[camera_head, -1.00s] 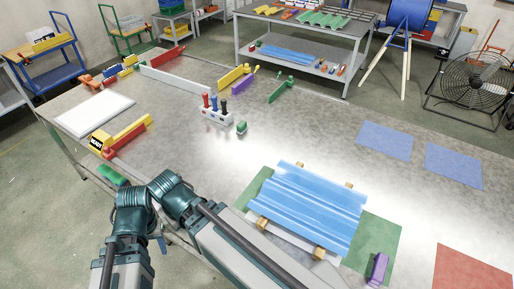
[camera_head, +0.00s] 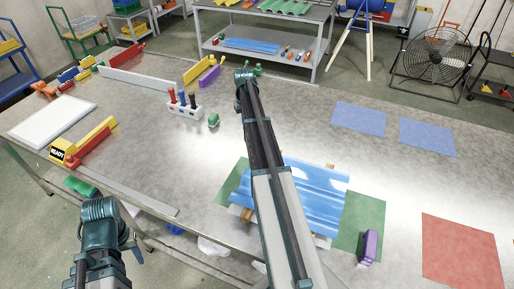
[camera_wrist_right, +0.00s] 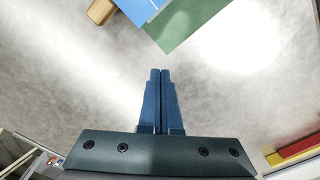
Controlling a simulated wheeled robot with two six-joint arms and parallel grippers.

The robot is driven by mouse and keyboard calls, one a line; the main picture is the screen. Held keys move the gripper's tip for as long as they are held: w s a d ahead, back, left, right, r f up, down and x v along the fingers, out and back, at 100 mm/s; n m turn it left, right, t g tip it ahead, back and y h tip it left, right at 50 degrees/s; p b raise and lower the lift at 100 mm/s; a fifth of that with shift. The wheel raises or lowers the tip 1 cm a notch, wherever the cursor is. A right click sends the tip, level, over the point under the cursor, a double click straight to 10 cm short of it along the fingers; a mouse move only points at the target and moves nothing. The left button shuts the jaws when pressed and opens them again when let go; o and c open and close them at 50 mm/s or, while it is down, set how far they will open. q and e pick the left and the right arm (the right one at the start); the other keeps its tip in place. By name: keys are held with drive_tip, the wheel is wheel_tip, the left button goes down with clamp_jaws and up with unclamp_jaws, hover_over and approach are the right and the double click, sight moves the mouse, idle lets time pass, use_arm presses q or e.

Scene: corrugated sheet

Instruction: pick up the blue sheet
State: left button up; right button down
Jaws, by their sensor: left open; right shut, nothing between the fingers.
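The blue corrugated sheet (camera_head: 322,190) lies on wooden blocks over the green mat (camera_head: 369,222) in the head view. My right arm crosses in front of its left part and hides some of it. In the right wrist view my right gripper (camera_wrist_right: 160,71) is shut with nothing between its fingers. It is over bare grey table, apart from the mat's corner (camera_wrist_right: 178,28) and the sheet's edge (camera_wrist_right: 140,8) at the top. My left arm is folded at the lower left of the head view. Only a small dark part of my left gripper (camera_head: 136,250) shows; it is open, off the table's near edge.
A purple block (camera_head: 369,246) stands at the mat's near right corner. A wooden block (camera_wrist_right: 100,10) shows beside the sheet in the right wrist view. A white holder (camera_head: 184,110) with coloured pegs and a green piece (camera_head: 213,119) stand left of my right arm. Table to the right is mostly clear.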

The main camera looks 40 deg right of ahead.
drive_tip(key=d, duration=0.4)
drive_tip(key=s+a+f+b, duration=0.1)
drive_tip(key=s+f+b, duration=0.3)
drive_tip(key=f+b, duration=0.6)
drive_tip(key=shift+a+f, duration=0.15)
idle(0.4)
drive_tip(key=s, duration=0.1)
drive_tip(key=s+a, duration=0.1)
drive_tip(key=s, duration=0.1)
drive_tip(key=s+a, duration=0.1)
drive_tip(key=s, duration=0.1)
drive_tip(key=shift+s+a, duration=0.1)
drive_tip(key=shift+s, duration=0.05)
drive_tip(key=shift+w, duration=0.2)
